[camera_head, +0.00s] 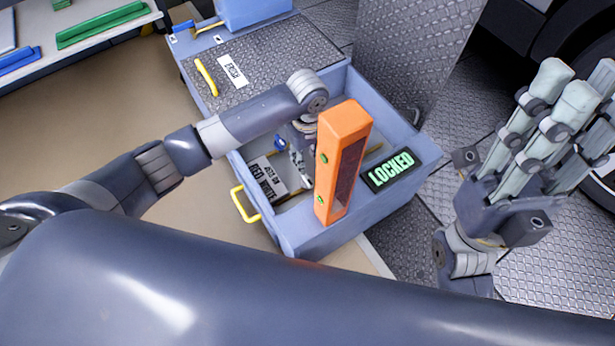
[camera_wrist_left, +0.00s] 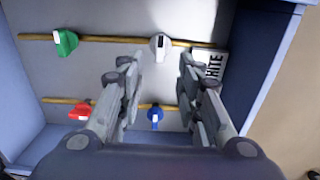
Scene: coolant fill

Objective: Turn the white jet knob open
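The white knob (camera_wrist_left: 159,45) sits on a yellow pipe at the top middle of the left wrist view. A white label (camera_wrist_left: 210,64), partly hidden by a finger, shows "ITE". My left gripper (camera_wrist_left: 155,64) is open, its fingers apart on either side of the line to the white knob, with nothing between them. In the head view my left gripper (camera_head: 304,140) reaches into the blue box (camera_head: 390,112), largely hidden behind the orange block. I cannot make out the white knob there. My right gripper (camera_head: 565,95) is raised at the right, fingers spread and empty.
Green (camera_wrist_left: 66,42), red (camera_wrist_left: 80,110) and blue (camera_wrist_left: 155,116) knobs sit on the same panel. An orange block (camera_head: 332,195) stands at the box's front, beside a sign (camera_head: 388,170) reading "LOCKED". A yellow handle (camera_head: 244,204) sticks out at left.

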